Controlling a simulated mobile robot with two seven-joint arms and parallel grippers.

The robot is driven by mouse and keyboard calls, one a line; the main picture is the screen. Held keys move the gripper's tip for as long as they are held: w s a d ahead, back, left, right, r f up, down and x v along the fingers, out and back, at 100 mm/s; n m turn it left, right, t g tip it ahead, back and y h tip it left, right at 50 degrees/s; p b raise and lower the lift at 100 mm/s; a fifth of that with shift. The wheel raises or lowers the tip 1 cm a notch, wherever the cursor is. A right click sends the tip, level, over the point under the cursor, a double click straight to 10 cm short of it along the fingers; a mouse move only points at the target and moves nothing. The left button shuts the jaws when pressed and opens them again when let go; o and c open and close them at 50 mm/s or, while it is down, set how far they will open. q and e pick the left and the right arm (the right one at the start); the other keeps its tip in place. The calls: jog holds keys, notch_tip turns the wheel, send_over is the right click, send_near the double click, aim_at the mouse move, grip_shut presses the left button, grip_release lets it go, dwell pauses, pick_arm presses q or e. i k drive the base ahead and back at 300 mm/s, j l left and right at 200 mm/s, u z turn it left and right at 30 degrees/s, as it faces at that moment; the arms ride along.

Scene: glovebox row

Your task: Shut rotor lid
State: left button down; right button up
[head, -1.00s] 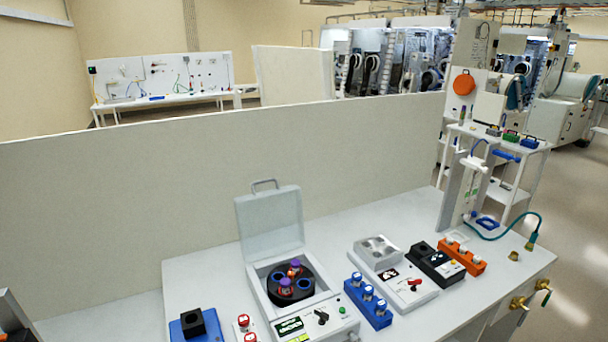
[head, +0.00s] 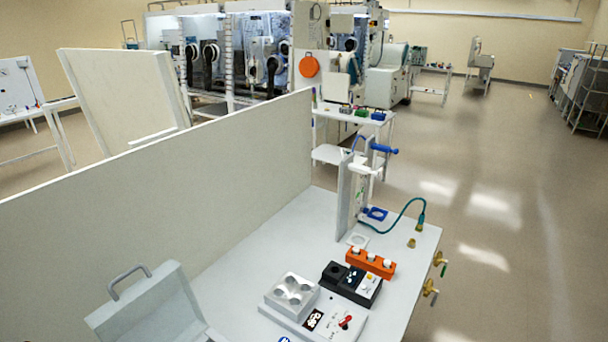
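The rotor lid (head: 148,308) is a pale grey panel with a grey handle (head: 129,280) on its upper edge. It stands raised and tilted back at the lower left of the head view. The centrifuge body and the rotor under it are cut off by the bottom edge of the picture. Neither of my grippers shows in this view.
A white bench (head: 390,240) carries a device with a metal four-well block (head: 292,290), a black device (head: 350,283) and an orange rack (head: 370,262). A tall pale partition (head: 180,200) runs behind the lid. Open floor (head: 500,270) lies to the right.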

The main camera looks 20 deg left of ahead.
aim_at(110, 290)
jog(key=i+j+z, duration=0.1)
jog(key=j+z, duration=0.65)
jog(key=j, duration=0.15)
jog(key=j+z, duration=0.35)
jog(key=k+j+z, duration=0.15)
jog(key=j+z, duration=0.25)
jog(key=j, duration=0.15)
jog(key=k+j+z, duration=0.15)
jog(key=j+z, duration=0.2)
jog(key=k+j+z, duration=0.2)
jog(key=j+z, duration=0.15)
jog(key=k+j+z, duration=0.25)
jog(key=j+z, duration=0.15)
jog(key=k+j+z, duration=0.25)
jog(key=j+z, duration=0.2)
jog(key=k+j+z, duration=0.25)
jog(key=z, duration=0.2)
jog(key=k+j+z, duration=0.15)
jog(key=k+z, duration=0.75)
jog(key=k+l, duration=0.3)
